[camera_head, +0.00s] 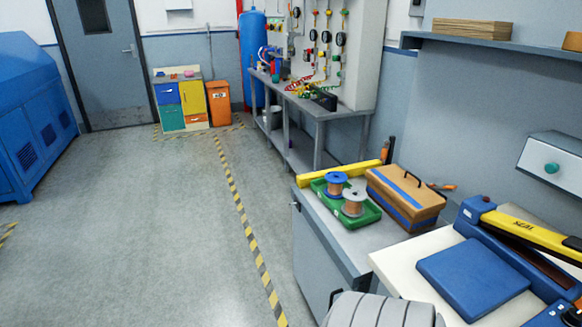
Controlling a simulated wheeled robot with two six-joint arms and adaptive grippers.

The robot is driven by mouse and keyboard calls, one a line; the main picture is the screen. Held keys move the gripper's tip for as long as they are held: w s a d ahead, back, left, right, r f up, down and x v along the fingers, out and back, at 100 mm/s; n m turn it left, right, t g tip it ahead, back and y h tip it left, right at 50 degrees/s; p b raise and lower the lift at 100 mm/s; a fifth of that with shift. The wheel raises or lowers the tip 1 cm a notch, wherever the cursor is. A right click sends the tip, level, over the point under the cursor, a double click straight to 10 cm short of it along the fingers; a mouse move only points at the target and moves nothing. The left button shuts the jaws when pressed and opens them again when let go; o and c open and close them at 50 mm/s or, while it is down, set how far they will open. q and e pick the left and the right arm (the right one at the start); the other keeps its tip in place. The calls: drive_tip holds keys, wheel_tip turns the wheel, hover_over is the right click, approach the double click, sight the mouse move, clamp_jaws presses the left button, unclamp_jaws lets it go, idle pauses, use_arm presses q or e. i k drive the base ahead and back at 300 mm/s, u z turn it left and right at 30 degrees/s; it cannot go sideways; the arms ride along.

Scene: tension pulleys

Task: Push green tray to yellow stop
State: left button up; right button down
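The green tray (369,217) lies on the grey cabinet top in the right half of the head view. It holds two copper-coloured wire spools, one with a blue flange (336,180) and one with a pale grey flange (353,202). The yellow stop (357,168) is a long bar along the far edge of the cabinet top, just behind the tray. The tray's far edge is close to the bar, but I cannot tell whether they touch. Neither of my grippers is in view.
A tan and blue toolbox (405,196) stands close to the tray's right. A blue and yellow sealing machine (490,255) sits on a white top at the lower right. The grey cabinet (325,257) has open floor to its left. A workbench (318,110) stands behind.

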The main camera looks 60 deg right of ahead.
sight(373, 213)
drive_tip(key=z, duration=0.4)
drive_tip(key=i, duration=1.3)
drive_tip(key=z, duration=0.65)
drive_tip(key=i, duration=1.75)
drive_tip(key=z, duration=0.85)
drive_tip(key=i, duration=1.05)
drive_tip(key=z, duration=1.55)
drive_tip(key=i, duration=0.85)
drive_tip(key=z, duration=0.95)
